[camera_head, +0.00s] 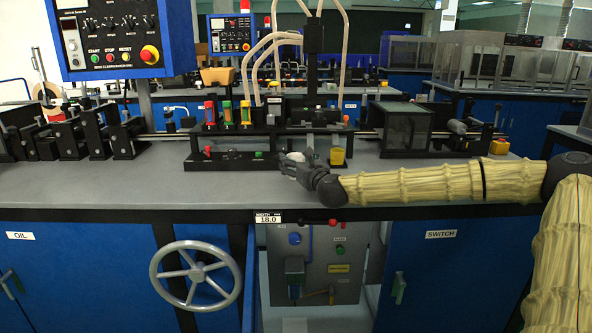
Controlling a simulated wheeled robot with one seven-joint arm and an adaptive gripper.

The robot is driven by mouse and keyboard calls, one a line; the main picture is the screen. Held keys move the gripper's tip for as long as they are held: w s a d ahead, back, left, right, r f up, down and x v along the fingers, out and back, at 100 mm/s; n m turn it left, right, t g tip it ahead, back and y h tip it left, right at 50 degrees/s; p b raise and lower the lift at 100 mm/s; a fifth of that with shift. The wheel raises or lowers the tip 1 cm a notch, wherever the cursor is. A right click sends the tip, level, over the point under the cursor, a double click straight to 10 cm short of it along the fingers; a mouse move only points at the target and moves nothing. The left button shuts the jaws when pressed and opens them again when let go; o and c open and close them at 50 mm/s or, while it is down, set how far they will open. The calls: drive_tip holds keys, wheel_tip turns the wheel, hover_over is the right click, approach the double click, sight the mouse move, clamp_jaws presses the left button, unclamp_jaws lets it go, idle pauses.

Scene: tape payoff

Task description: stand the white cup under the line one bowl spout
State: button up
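A small white object, probably the white cup (309,154), shows just behind my gripper on the grey worktop. Its lower part is hidden by my gripper. My gripper (290,163) reaches in from the right, low over the worktop, with its fingers pointing left beside the white object. At this size I cannot tell whether its fingers are open or shut, or touching the cup. A row of coloured bowls or reservoirs, red (210,112), green (227,113) and yellow (245,112), stands on the machine behind. I cannot make out which spout belongs to line one.
A yellow cup (337,157) stands close to the right of the white object. A black block with red and green knobs (230,160) lies to the left. A dark clear-sided box (406,127) stands to the right. The worktop's front left (110,183) is clear.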

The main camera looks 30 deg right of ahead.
drive_tip(key=c, duration=1.2)
